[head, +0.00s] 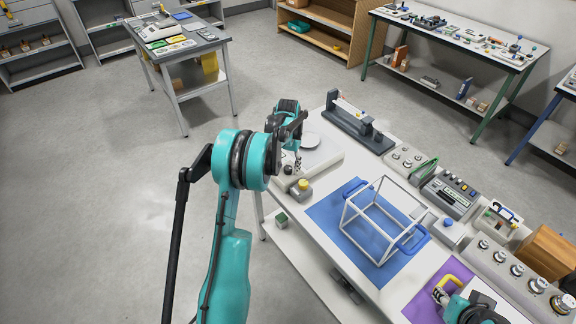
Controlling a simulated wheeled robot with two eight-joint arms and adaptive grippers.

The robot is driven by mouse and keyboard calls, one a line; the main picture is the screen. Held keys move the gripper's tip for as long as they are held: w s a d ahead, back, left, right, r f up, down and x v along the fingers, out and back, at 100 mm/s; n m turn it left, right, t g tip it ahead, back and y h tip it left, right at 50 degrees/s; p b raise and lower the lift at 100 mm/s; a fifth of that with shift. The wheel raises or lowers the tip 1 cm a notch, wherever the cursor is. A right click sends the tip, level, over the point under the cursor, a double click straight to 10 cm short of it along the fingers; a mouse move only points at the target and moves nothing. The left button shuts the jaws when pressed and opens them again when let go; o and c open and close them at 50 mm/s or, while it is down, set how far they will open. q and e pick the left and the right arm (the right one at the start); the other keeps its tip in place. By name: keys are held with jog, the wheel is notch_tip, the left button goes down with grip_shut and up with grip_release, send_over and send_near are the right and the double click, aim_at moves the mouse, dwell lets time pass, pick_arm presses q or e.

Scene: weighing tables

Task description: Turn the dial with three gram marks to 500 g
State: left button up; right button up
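A pale scale (325,160) with a round pan stands at the near left end of the white table. A small dark knob (288,170) sits at its front left corner; it may be the dial, but its gram marks are too small to read. My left gripper (297,161) points down close over this knob, and its arm hides part of the scale. I cannot tell whether its fingers touch the knob or how far they are apart. My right gripper (440,294) is low at the bottom right, by a yellow handle (455,283) over a purple mat (423,300); its fingers are unclear.
A grey box with a yellow button (302,188) stands just in front of the scale. A white frame with blue handles (372,222) stands on a blue mat (330,211). The floor left is clear.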

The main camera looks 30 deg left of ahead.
aim_at(288, 168)
pick_arm(q)
jog(key=shift+r, duration=0.1)
notch_tip(288, 168, up, 12)
dwell(0.4)
dwell(0.4)
